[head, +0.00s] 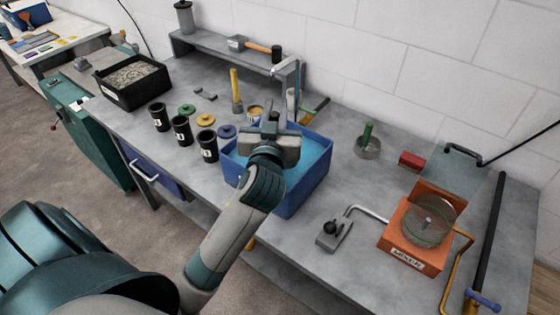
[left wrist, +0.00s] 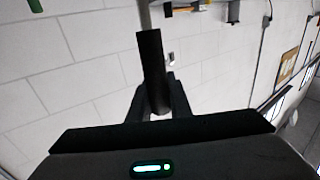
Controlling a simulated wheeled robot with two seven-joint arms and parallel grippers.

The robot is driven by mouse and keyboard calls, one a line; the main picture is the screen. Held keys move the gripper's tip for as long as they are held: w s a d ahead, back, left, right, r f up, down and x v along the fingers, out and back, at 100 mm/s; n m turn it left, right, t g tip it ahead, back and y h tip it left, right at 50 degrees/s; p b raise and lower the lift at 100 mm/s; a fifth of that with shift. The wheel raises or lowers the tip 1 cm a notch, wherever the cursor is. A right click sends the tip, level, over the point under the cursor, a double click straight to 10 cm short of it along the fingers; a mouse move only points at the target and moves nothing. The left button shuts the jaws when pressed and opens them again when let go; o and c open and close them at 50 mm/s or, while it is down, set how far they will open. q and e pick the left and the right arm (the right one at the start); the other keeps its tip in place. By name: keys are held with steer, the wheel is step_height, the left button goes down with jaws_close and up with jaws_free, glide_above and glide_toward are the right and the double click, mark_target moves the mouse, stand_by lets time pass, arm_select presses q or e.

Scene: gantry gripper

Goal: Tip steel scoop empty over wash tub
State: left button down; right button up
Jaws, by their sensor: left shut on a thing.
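The wash tub (head: 312,186) is a blue open box with light blue water, in the middle of the bench in the head view. My left gripper (head: 272,122) is over the tub's back left part and hides some of it. It is shut on a dark handle (left wrist: 151,60), which shows between the fingers in the left wrist view. A thin grey rod runs on from the handle at the top of that view. This looks like the steel scoop's handle. I cannot make out the scoop's bowl or what it holds. My right gripper is not in view.
Three black jars (head: 182,131) and coloured lids stand left of the tub. A black tray of gravel (head: 134,76) is farther left. An orange machine (head: 415,250) and a small grey block with a black knob (head: 333,235) stand right. Bench between tub and machine is partly clear.

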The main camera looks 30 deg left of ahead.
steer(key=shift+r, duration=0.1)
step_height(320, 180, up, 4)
steer(key=p, duration=0.4)
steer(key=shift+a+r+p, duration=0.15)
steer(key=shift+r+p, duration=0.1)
steer(key=shift+p, duration=0.1)
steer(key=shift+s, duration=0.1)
stand_by(0.3)
